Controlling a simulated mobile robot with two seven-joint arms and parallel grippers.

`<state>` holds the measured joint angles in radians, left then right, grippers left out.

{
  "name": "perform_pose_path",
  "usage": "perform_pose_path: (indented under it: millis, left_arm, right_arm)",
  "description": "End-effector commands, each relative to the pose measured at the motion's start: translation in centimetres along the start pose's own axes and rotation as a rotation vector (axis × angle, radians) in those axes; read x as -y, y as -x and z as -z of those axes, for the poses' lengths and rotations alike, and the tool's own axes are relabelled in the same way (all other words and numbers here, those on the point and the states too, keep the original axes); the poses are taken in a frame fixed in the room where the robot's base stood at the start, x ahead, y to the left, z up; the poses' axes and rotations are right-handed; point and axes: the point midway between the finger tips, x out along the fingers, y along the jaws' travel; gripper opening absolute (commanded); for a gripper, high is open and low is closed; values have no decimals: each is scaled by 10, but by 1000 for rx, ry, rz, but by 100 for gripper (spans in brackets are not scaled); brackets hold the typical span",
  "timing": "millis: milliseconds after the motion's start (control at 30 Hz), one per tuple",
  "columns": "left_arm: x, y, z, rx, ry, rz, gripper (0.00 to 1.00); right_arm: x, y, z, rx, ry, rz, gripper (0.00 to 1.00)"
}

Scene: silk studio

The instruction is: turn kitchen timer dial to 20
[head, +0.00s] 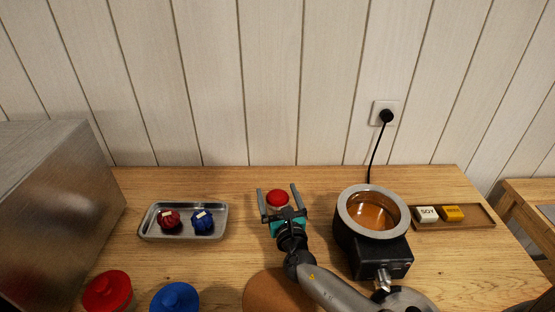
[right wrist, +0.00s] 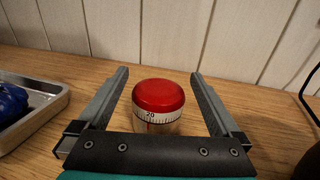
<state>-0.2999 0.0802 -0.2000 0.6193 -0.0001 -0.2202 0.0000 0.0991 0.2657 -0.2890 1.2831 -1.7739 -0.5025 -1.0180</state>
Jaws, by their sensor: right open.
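The kitchen timer (head: 277,197) has a red domed top and stands on the wooden table near the wall. In the right wrist view the timer (right wrist: 158,97) shows a white scale band with "20" near a red mark on the lower part; fine alignment is hard to read. My right gripper (head: 278,190) is open, with one finger on each side of the timer. In the right wrist view gaps show between the right gripper's fingers (right wrist: 160,75) and the dial. My left gripper is not in view.
A metal tray (head: 150,232) with a red and a blue item stands left. A black pot-like appliance (head: 352,240) with an amber bowl is close on the right, its cord running to a wall socket. A wooden tray (head: 478,222) holds SOY and yellow blocks. Red and blue lids (head: 107,291) stand front left.

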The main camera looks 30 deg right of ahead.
Motion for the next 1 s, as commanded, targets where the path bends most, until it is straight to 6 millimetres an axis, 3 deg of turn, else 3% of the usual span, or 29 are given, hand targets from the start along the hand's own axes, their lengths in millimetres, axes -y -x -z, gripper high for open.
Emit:
perform_pose_path:
  millis: [400, 1000]
  left_arm:
    - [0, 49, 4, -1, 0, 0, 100]
    - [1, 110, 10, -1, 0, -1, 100]
  right_arm:
    - [-1, 1, -79, 0, -3, -2, 100]
    - [0, 0, -171, 1, 0, -1, 100]
